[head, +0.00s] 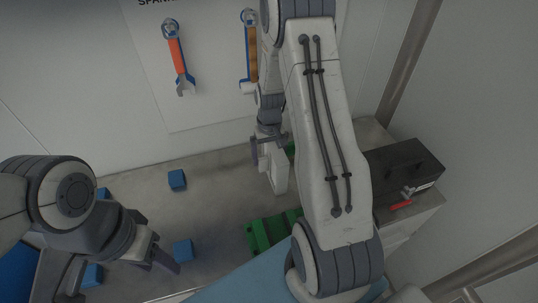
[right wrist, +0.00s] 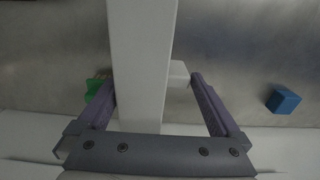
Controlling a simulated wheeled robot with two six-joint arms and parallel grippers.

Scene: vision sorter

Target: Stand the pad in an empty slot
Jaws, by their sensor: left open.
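The pale pad (head: 278,172) hangs below my right gripper (head: 267,138), above the table in the head view. In the right wrist view the pale pad (right wrist: 143,60) runs from the top edge down between the fingers of my right gripper (right wrist: 152,82), and a short pale part reaches the right fingertip. The gripper looks shut on it; the contact on the left is partly hidden. The green slotted rack (head: 258,236) lies on the table, partly covered by my right arm, so its slots are hard to read. My left gripper (head: 118,270) is open and empty at lower left.
Several blue cubes lie at left, including one cube (head: 177,180) and another (head: 183,252) near my left gripper. A dark box (head: 403,165) with a red handle stands at right. Spanners hang on the back board (head: 210,90). Table between cubes and rack is clear.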

